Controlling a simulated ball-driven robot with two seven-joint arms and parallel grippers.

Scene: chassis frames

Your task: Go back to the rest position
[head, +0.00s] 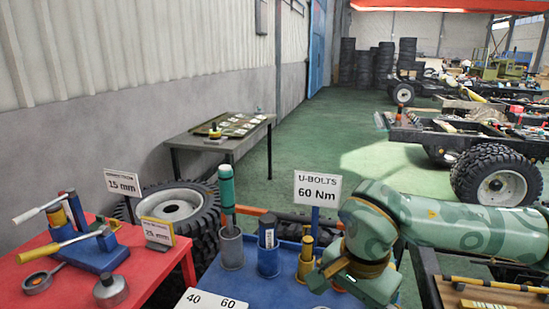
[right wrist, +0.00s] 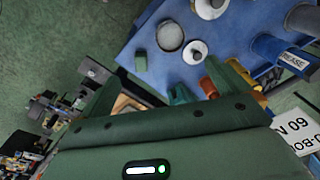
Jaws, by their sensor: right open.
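My right arm (head: 460,228) comes in from the right in the head view, over the right side of the blue table (head: 205,275). My right gripper (head: 335,280) hangs low there, near the yellow-brown holder (head: 305,262). In the right wrist view my right gripper (right wrist: 172,88) has its two green fingers spread apart. No held object shows between them; the table edge and small parts lie beyond. My left gripper is not in view.
A grey cup with a green-topped tool (head: 230,245), a blue container (head: 268,250) and a U-BOLTS sign (head: 317,190) stand on the blue table. A red table (head: 75,285) with wrenches is at left. Chassis frames (head: 470,140) stand at right. Green floor (head: 300,150) is open behind.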

